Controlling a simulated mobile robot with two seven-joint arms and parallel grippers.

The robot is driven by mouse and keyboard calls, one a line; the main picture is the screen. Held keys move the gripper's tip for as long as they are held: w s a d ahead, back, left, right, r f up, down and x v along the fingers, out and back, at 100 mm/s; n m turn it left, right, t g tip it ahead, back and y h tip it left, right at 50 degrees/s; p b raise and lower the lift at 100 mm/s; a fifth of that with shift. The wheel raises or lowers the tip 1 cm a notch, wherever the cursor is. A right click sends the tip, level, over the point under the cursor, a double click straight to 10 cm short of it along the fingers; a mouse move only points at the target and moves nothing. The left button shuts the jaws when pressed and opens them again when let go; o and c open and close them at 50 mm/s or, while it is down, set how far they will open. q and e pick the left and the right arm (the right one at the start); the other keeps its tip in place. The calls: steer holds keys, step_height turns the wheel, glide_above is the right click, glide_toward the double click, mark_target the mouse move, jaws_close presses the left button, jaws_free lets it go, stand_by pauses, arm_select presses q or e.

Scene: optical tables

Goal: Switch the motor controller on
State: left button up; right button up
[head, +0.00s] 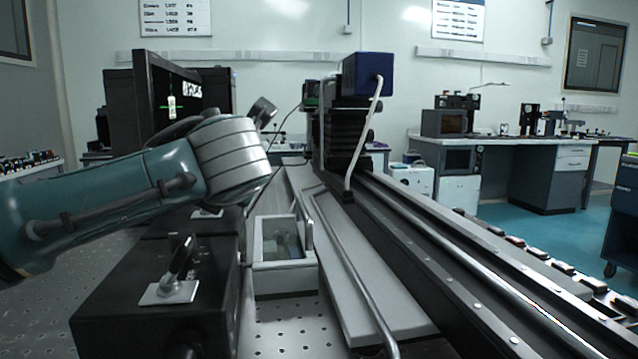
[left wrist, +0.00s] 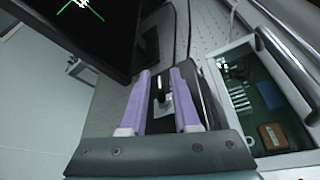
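Two black boxes with lever switches stand on the left. The near black box (head: 130,300) has a silver plate with a tilted black lever (head: 182,258). The farther black box (head: 165,222) is partly hidden behind my left arm; a silver plate (head: 207,213) shows on it. I cannot read which is the motor controller. In the left wrist view my left gripper (left wrist: 161,72) has two purple fingers spread apart. A black lever on a pale plate (left wrist: 162,106) shows between them; contact is not visible. In the head view the left fingers are hidden by my wrist. My right gripper is out of view.
A grey open bin (head: 285,281) with small parts stands right of the boxes. A monitor (head: 165,100) stands behind my left arm. A long dark rail (head: 450,265) with a blue-topped motor unit (head: 367,75) runs along the right. Perforated tabletop (head: 285,325) lies free in front of the bin.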

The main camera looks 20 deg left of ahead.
arm_select(q)
jaws_close()
stand_by(0.3)
steer(key=shift+r+p, duration=0.15)
steer(key=shift+p, duration=0.4)
steer(key=n+p, duration=0.1)
steer(key=p, duration=0.1)
steer(key=a+n+h+p, duration=0.1)
steer(key=p, duration=0.2)
steer(key=s+n+t+h+p, duration=0.1)
steer(key=p, duration=0.1)
steer(key=shift+a+r+n+p, duration=0.3)
steer(key=shift+n+p, duration=0.1)
steer(key=shift+s+a+f+n+t+h+p, duration=0.1)
steer(key=shift+a+n+t+h+p, duration=0.1)
steer(key=shift+n+h+p, duration=0.2)
steer(key=shift+s+a+f+n+t+h+p, duration=0.1)
steer(key=shift+n+t+h+p, duration=0.15)
steer(key=shift+n, duration=0.25)
steer(key=shift+s+a+f+n+h, duration=0.1)
steer(key=shift+s+a+n+h, duration=0.1)
steer(key=shift+n+h, duration=0.25)
steer(key=shift+s+a+f+n+t+h, duration=0.1)
steer(key=shift+a+f+n+t+h, duration=0.15)
steer(key=shift+n+t, duration=0.45)
steer(key=shift+n, duration=0.25)
